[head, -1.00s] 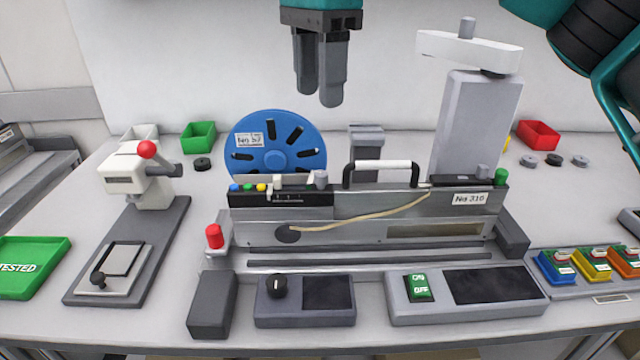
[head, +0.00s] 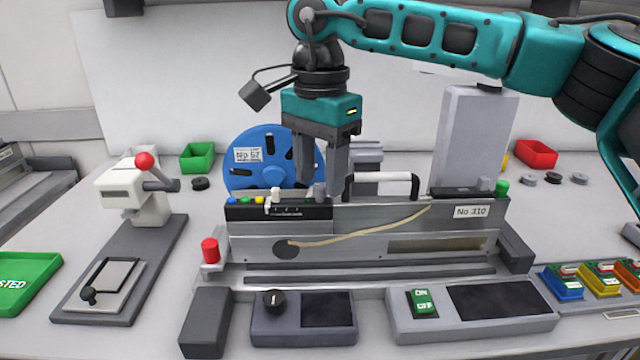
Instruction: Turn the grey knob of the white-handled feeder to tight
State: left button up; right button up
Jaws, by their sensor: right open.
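The white-handled feeder (head: 360,222) stands in its dock in the middle of the table, with a white handle (head: 384,177) on black posts and a tag reading No 310. Its grey knob (head: 320,190) is on top, right of a small pale peg (head: 275,194). My right gripper (head: 321,194) points down with its fingers open, one on each side of the grey knob. The fingers partly hide the knob, and I cannot tell whether they touch it. My left gripper is not in view.
A blue reel (head: 250,150) stands behind the feeder, close left of the fingers. A tall grey post (head: 470,140) rises at right. A red-knobbed press (head: 128,190) is at left; control boxes (head: 262,325) are in front.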

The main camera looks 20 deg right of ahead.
jog(key=shift+f, duration=0.8)
jog(key=shift+c, duration=0.2)
grip_shut()
